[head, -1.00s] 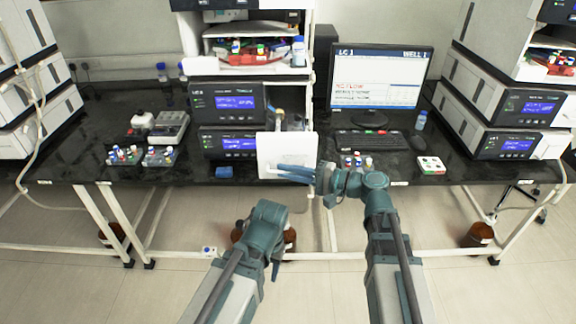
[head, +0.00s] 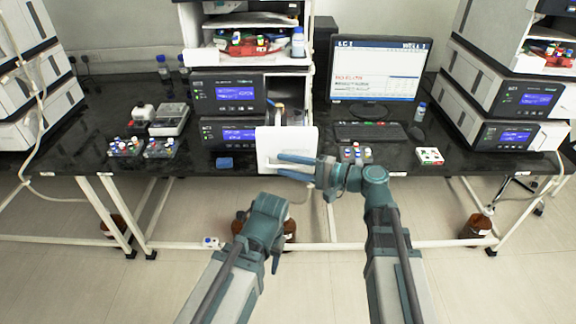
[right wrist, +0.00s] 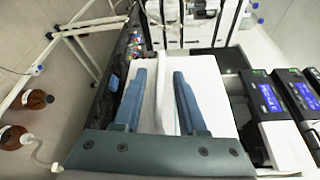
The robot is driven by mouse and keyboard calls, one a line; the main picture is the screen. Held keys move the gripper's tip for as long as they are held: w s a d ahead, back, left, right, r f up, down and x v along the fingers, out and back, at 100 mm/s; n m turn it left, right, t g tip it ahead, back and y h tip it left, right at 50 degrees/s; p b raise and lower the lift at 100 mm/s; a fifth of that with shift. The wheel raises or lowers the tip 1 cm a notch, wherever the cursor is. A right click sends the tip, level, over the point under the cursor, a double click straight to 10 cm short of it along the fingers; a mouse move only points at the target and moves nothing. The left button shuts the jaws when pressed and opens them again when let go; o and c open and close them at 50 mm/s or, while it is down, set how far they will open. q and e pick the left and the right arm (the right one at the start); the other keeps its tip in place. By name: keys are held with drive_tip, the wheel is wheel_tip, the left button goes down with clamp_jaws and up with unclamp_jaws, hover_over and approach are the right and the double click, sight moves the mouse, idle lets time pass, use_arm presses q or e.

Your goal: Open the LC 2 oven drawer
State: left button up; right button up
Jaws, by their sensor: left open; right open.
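A white drawer front (head: 268,138) stands out from the middle instrument stack in the head view, beside a dark unit with a blue screen (head: 238,134); I cannot clearly read which LC label it bears. My right gripper (head: 280,164) is open in front of this white front. In the right wrist view, its two blue fingers (right wrist: 156,95) lie on either side of a raised white handle bar (right wrist: 165,85), with gaps between bar and fingers. My left gripper (head: 275,262) is open, low in front of the bench and away from the drawer.
A blue block (head: 224,163) and vial racks (head: 160,149) stand left of the drawer. A monitor (head: 377,70), a keyboard (head: 368,132) and more vials (head: 356,154) are to its right. Brown bottles (right wrist: 38,99) stand on the floor.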

drive_tip(key=p+v, duration=0.1)
drive_tip(key=v, duration=1.3)
drive_tip(key=shift+a, duration=0.1)
drive_tip(key=s+a+f+n+g+h+p, duration=0.2)
drive_tip(key=s+a+f+n+g+h, duration=0.3)
drive_tip(key=a+f, duration=0.5)
drive_tip(key=s+d+f+n+g+h+p, duration=0.1)
drive_tip(key=s+f+n+h, duration=0.4)
drive_tip(key=h, duration=0.7)
drive_tip(key=shift+s+d+f+g+p, duration=0.3)
drive_tip(key=shift+s+d+f+p, duration=0.35)
drive_tip(key=shift+d, duration=0.45)
